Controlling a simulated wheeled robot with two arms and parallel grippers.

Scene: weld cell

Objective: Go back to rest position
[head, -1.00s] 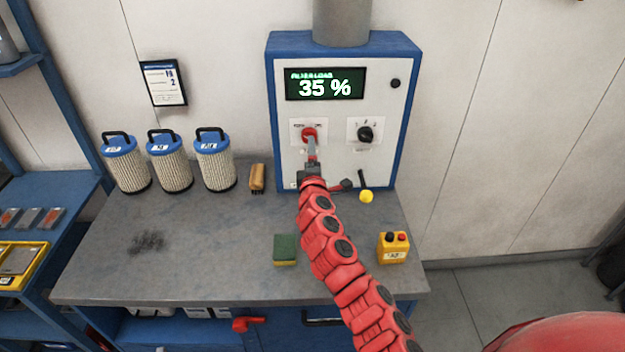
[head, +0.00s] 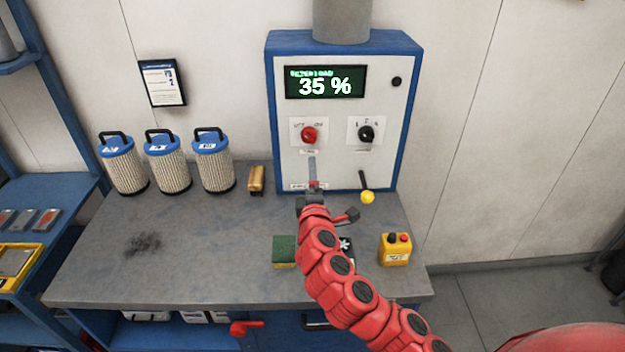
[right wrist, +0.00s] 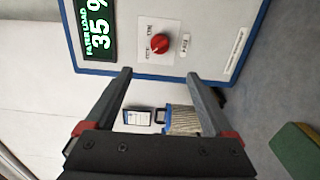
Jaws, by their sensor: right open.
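My right gripper (head: 313,178) is open and empty in front of the lower part of the control cabinet (head: 290,175), below the red knob (head: 309,134). The red knob is apart from the fingers. In the right wrist view the two open fingers of my right gripper (right wrist: 160,82) have nothing between them, and the red knob (right wrist: 160,44) lies beyond them. The cabinet's display (head: 326,82) reads 35 %. My red right arm comes in from the lower right over the workbench. My left gripper is not in view.
Three filter cartridges (head: 168,165) and a brush (head: 257,180) stand at the back of the workbench (head: 200,260). A green sponge (head: 284,251) lies left of my arm, and a yellow button box (head: 396,250) is right of it. A yellow-tipped lever (head: 367,196) juts out near the cabinet's base.

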